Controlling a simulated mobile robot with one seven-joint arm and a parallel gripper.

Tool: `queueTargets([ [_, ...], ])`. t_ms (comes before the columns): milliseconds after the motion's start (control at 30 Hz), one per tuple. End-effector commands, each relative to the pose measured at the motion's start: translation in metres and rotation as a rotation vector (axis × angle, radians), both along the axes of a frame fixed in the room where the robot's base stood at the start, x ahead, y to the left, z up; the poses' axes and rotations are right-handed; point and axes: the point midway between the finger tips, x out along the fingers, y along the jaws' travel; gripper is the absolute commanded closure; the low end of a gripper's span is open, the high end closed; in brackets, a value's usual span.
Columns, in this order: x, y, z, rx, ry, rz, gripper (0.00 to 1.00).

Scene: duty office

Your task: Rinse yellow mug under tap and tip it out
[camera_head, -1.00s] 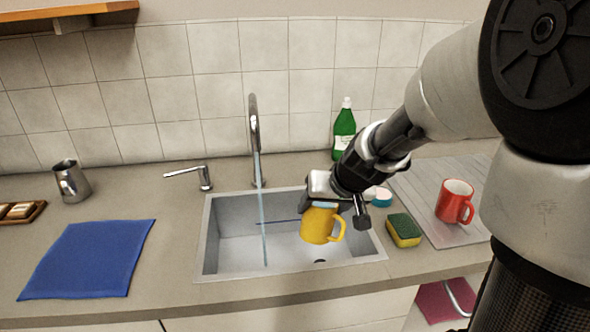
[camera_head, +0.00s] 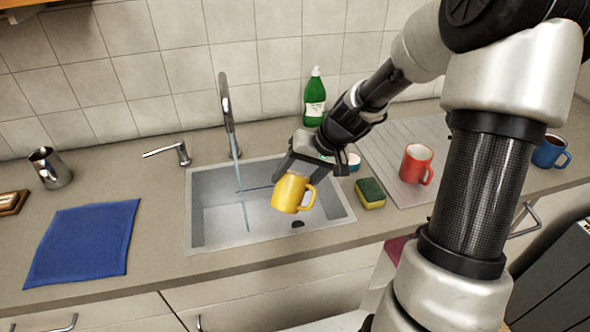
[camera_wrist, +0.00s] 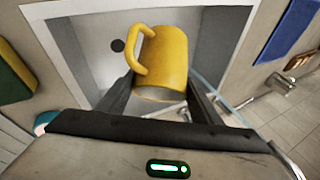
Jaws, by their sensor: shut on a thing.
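The yellow mug (camera_head: 291,194) hangs over the right part of the sink (camera_head: 216,227), a little tilted, with its handle to the right. My gripper (camera_head: 298,168) is shut on it from above. In the wrist view the mug (camera_wrist: 168,62) sits between the two fingers. Its inside is hidden, so I cannot tell whether it holds water. The tap (camera_head: 227,112) is running. Its thin water stream (camera_head: 240,190) falls into the sink left of the mug, apart from it.
A tap lever (camera_head: 180,151) stands left of the spout. A green bottle (camera_head: 315,100) is behind the sink. A sponge (camera_head: 370,192), a red mug (camera_head: 415,165) and a blue mug (camera_head: 550,150) are right. A blue cloth (camera_head: 82,242) and a metal jug (camera_head: 50,168) are left.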

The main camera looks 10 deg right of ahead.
Motion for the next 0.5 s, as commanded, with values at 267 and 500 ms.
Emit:
queueTargets([
  [267,0.0007,0.0004,0.0063,0.109,0.106,-0.002,0.72],
  [500,-0.0002,0.0006,0.0074,0.219,0.217,-0.002,0.72],
])
